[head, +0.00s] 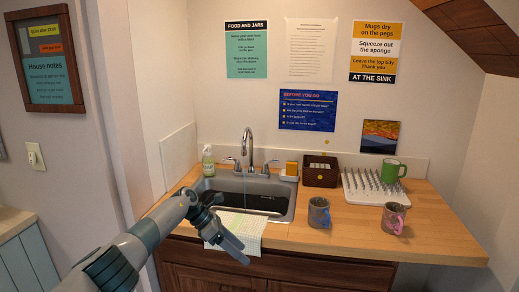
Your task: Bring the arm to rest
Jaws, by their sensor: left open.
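My left arm comes in from the lower left, and my left gripper (222,226) hangs over the front edge of the sink, above a striped towel. Its jaws are open, and I see nothing held between them. My right gripper is not in view.
A sink (284,206) with a tap (247,150) is set in the wooden counter (345,238). The towel (246,226) hangs over its front edge. Two mugs (318,212) (393,217) stand front right. A green mug (392,170) is on the white peg rack (357,192), beside a dark box (320,171).

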